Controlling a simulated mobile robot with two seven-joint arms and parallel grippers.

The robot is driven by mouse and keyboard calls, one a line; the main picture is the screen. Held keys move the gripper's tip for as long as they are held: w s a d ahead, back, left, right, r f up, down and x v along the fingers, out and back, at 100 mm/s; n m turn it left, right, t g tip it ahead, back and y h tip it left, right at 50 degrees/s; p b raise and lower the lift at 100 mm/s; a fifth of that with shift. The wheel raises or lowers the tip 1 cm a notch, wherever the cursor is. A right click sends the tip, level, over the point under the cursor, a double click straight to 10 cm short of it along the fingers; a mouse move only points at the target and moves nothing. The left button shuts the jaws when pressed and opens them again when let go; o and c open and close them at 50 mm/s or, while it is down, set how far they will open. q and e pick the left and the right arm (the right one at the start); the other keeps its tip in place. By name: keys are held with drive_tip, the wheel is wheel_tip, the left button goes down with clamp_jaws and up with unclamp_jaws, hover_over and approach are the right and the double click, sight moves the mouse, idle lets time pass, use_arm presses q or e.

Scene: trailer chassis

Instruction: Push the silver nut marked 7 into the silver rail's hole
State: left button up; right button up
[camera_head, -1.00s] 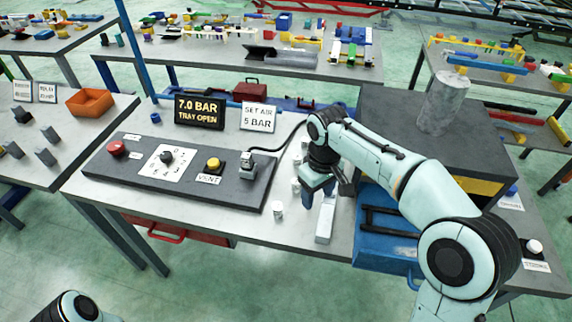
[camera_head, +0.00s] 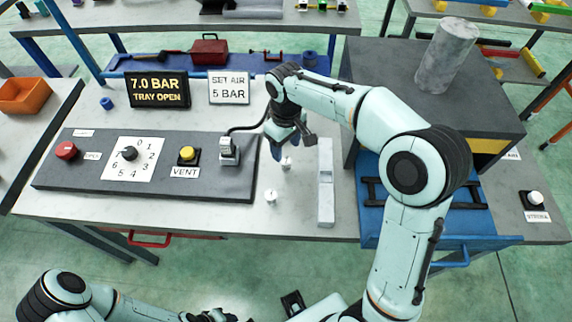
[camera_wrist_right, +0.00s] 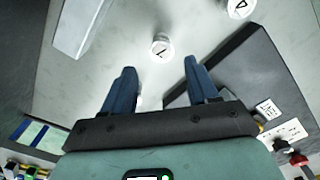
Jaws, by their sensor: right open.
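The silver nut marked 7 (camera_wrist_right: 162,48) stands on the table just beyond my right fingertips in the right wrist view. In the head view it seems to be the small nut (camera_head: 287,163) below my right gripper (camera_head: 281,148). That gripper is open and empty, fingers pointing down; it also shows in the wrist view (camera_wrist_right: 160,82). The silver rail (camera_head: 325,185) lies to its right, and part of it shows in the wrist view (camera_wrist_right: 82,25). My left gripper is outside the frame.
Another marked nut (camera_head: 270,196) stands nearer the front edge; it is cut off in the wrist view (camera_wrist_right: 240,8). The dark control panel (camera_head: 110,180) is left of my right gripper. A blue tray (camera_head: 440,222) and a dark box (camera_head: 480,95) are at right.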

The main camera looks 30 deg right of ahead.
sight(286, 160)
drive_tip(key=f, duration=0.4)
drive_tip(key=shift+s+f, duration=0.3)
drive_tip(key=shift+f, duration=0.1)
drive_tip(key=shift+f+b, duration=0.3)
drive_tip(key=shift+f, duration=0.25)
clamp_jaws()
